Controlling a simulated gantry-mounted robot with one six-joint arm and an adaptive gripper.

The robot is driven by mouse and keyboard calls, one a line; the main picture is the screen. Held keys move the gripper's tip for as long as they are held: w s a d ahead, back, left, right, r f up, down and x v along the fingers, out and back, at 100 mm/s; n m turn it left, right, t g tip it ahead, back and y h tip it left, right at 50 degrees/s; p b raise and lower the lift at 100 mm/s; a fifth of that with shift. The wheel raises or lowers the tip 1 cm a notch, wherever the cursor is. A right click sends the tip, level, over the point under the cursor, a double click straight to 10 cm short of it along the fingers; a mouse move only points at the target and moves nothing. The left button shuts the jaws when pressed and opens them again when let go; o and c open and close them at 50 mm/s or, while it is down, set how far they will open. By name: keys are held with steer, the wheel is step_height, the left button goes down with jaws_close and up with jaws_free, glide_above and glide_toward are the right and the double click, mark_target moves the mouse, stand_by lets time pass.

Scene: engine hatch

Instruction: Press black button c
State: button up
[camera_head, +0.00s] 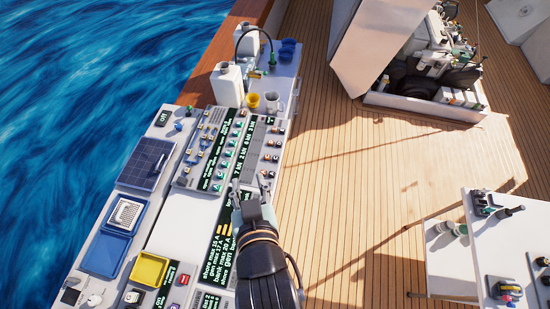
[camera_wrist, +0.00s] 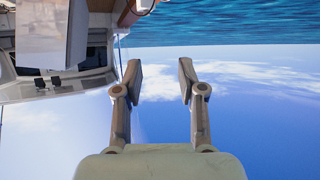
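My gripper (camera_head: 249,188) is above the control panel, toward its right side in the head view. In the wrist view its two fingers (camera_wrist: 160,77) stand apart with nothing between them. The control panel (camera_head: 205,135) carries rows of small buttons, switches and dark label strips with green and white text. A column of small dark and orange-marked buttons (camera_head: 271,145) runs along its right edge. I cannot read a letter c on any button, so I cannot tell which is black button c. My arm hides part of the lower panel. The wrist view shows sea, sky and boat parts, no panel.
A blue tray (camera_head: 106,251) and a yellow bin (camera_head: 149,269) are at left. An open engine hatch (camera_head: 425,103) is at upper right. Wooden deck (camera_head: 345,165) is mostly clear.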

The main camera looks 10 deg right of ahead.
steer(key=shift+c, duration=0.2)
jaws_close()
stand_by(1.1)
